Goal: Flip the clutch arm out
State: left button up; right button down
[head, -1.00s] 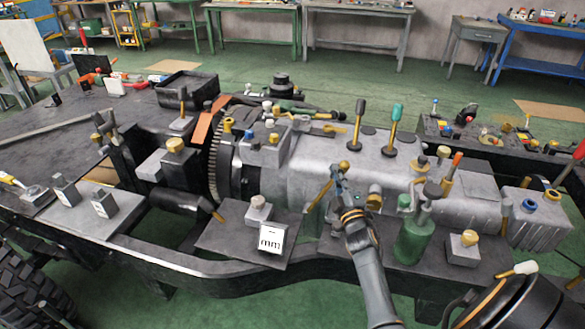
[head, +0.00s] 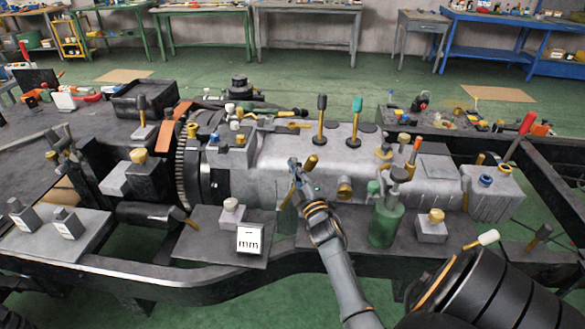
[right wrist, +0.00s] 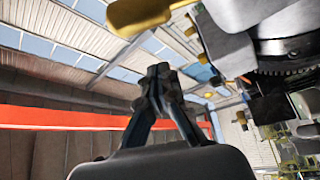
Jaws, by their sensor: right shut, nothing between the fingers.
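A thin gold lever (head: 286,196) slants up along the near side of the grey gearbox housing (head: 265,165), and I take it for the clutch arm. My right gripper (head: 295,165) is shut and empty at its upper end. I cannot tell from the head view whether they touch. A gold knob (head: 311,163) shows just right of the fingertips. In the right wrist view my closed fingers (right wrist: 158,75) point up, and a yellow lever end (right wrist: 140,12) is above them with a gap between. My left gripper is not in view.
A black-knobbed lever (head: 321,120) and a green-knobbed lever (head: 356,122) stand on the housing. A green bottle (head: 386,222) stands right of my right arm. A white block marked "mm" (head: 249,240) lies on the plate to the left. Green floor is open in front of the frame.

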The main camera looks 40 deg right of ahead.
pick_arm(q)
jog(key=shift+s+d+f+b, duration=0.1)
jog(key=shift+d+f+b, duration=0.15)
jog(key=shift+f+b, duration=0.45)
pick_arm(e)
jog(key=v, duration=0.9)
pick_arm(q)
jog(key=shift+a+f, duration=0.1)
